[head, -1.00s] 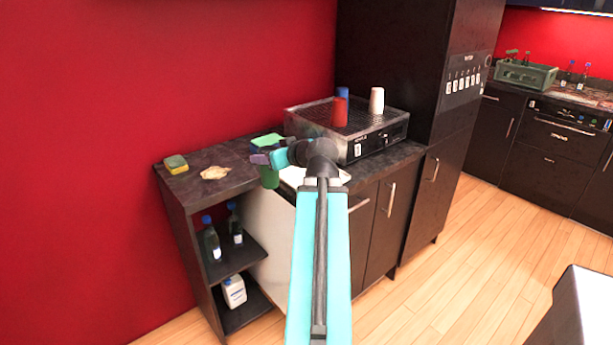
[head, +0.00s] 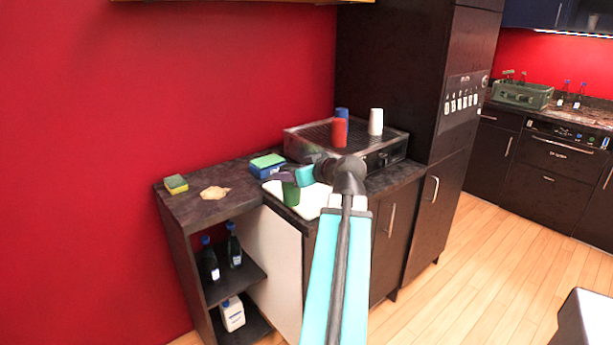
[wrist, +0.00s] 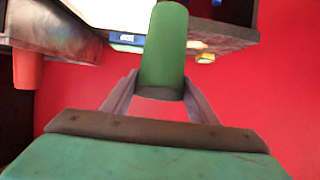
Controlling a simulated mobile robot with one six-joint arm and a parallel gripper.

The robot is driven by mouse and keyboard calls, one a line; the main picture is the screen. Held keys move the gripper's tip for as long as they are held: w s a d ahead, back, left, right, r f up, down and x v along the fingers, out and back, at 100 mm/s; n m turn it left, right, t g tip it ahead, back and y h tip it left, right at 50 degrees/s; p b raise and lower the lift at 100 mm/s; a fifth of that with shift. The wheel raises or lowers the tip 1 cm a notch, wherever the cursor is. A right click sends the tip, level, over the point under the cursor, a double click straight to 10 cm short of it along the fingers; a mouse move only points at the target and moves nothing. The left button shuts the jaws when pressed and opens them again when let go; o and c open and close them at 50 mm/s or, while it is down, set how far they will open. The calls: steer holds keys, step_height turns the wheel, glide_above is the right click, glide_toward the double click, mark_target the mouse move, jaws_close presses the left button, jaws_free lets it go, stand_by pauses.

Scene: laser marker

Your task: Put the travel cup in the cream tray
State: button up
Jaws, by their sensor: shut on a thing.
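A green cup (head: 291,193), likely the travel cup, is held by my gripper (head: 288,178) over the counter. In the wrist view the green cup (wrist: 164,48) stands between the two fingers of my gripper (wrist: 157,92), which is shut on it. A pale cream-white tray-like area (head: 314,200) lies in the counter below and behind the cup. It also shows at the top of the wrist view (wrist: 112,14). My arm hides part of its right side. I cannot tell whether the cup touches it.
A metal grated machine (head: 300,143) holds a red cup (head: 340,133), a blue cup (head: 342,113) and a white cup (head: 376,121). A blue box with a green top (head: 267,165) is left of the tray. A sponge (head: 176,184) and beige cloth (head: 214,193) lie farther left.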

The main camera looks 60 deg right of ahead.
steer(key=w+d+f+p, duration=0.1)
steer(key=w+d, duration=0.3)
steer(key=d, duration=1)
steer(key=shift+d+f+p, duration=0.2)
steer(key=shift+d+p, duration=0.05)
steer(key=shift+p, duration=0.5)
steer(key=shift+w+f, duration=0.1)
steer(key=shift+f, duration=0.05)
steer(key=shift+f+p, duration=0.55)
steer(key=shift+f, duration=1.05)
steer(key=shift+f, duration=0.2)
steer(key=o, duration=0.7)
steer(key=shift+r, duration=0.15)
steer(key=shift+r, duration=0.1)
